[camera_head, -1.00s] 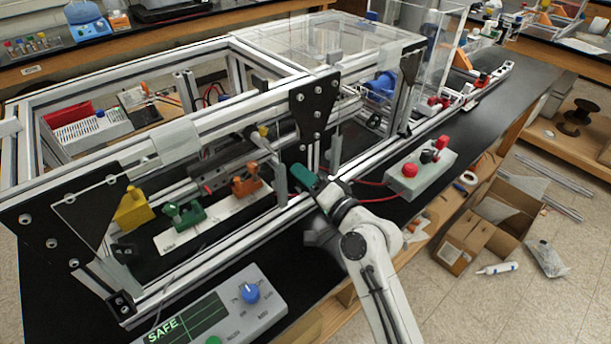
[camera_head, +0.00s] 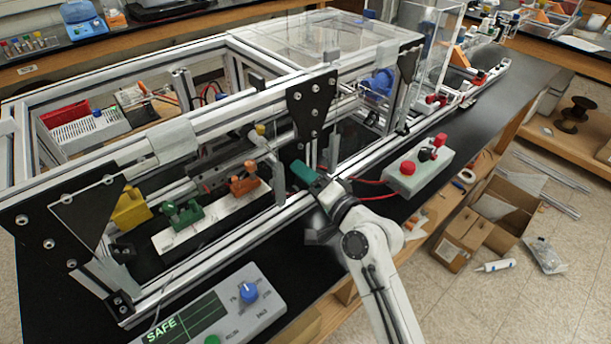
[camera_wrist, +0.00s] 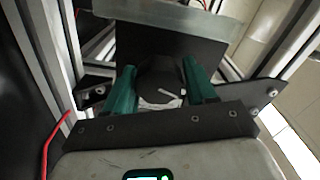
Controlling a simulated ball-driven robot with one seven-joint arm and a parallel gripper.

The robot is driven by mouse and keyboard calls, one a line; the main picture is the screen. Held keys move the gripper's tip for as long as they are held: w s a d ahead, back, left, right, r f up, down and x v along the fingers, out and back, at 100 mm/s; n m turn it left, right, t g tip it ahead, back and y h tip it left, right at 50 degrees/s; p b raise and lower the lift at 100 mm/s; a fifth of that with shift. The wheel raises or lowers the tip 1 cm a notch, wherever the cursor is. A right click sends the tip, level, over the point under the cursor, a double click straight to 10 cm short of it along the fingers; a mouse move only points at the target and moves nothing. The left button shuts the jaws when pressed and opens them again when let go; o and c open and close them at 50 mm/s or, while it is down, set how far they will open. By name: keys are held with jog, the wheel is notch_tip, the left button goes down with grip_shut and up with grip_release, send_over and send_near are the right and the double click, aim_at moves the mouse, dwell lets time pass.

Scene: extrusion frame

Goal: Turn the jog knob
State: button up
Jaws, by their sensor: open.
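A blue knob (camera_head: 249,292) stands on a grey control panel (camera_head: 272,301) with a lit "SAFE" display at the lower left of the head view. Its printed labels are too small to read surely. My gripper (camera_head: 303,173) has green fingers and is at the front rail of the extrusion frame, above and right of that panel, well apart from the blue knob. In the wrist view my gripper (camera_wrist: 160,88) is open, with its two green fingers on either side of a dark rounded thing (camera_wrist: 160,72). I cannot tell whether that is a knob, or whether the fingers touch it.
The aluminium frame (camera_head: 210,250) with black corner plates (camera_head: 312,107) surrounds the green (camera_head: 183,214) and orange (camera_head: 246,180) clamps. A grey box (camera_head: 425,175) with red and black knobs stands right of my gripper. Red cable runs beside it. Bare black bench lies further right.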

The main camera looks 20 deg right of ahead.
jog(key=b+v, duration=0.2)
jog(key=v, duration=0.8)
jog(key=shift+b, duration=0.3)
jog(key=shift+s+d, duration=0.1)
jog(key=shift+s, duration=0.05)
